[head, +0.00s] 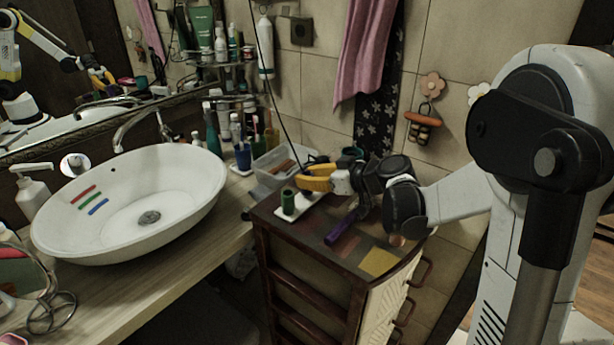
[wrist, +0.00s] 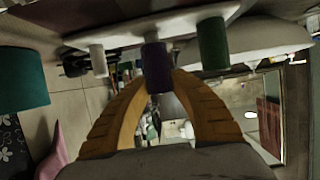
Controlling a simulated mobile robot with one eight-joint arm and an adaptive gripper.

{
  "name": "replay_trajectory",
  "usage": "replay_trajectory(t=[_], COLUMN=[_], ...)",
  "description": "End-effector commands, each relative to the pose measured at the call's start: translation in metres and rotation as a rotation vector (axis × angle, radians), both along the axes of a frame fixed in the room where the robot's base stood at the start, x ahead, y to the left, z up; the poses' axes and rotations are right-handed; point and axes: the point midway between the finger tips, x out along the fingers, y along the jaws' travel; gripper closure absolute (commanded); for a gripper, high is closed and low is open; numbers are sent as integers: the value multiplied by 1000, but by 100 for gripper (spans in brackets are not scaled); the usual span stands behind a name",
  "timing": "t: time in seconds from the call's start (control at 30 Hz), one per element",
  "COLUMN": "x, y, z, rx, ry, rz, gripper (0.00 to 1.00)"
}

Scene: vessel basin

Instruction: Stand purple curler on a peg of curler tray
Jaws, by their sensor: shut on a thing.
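My gripper (head: 308,182), with yellow-orange fingers, is over the curler tray (head: 283,214) on the cabinet top. In the wrist view, its fingers (wrist: 158,82) are shut on the purple curler (wrist: 156,62). The view is turned over, so the white tray (wrist: 130,38) shows at the top. The curler's far end is at or close to the tray's middle; I cannot tell whether it is around a peg. A green curler (head: 288,200) stands on the tray, also in the wrist view (wrist: 212,44). A bare white peg (wrist: 98,60) shows on the other side.
A purple object with a handle (head: 342,228) lies on the cabinet top (head: 318,248), near coloured patches. A clear bin (head: 282,162) stands behind the tray. The white basin (head: 130,200) is at left on the counter. A teal object (wrist: 22,78) shows at the wrist view's left edge.

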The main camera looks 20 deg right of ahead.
Motion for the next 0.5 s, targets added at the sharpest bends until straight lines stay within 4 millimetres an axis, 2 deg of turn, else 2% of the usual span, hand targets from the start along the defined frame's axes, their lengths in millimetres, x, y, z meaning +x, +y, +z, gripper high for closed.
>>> replay_trajectory(t=[0.3, 0.5], x=[0, 0], y=[0, 0], z=[-10, -10], rx=[0, 0], ry=[0, 0], rz=[0, 0], gripper=[87, 87])
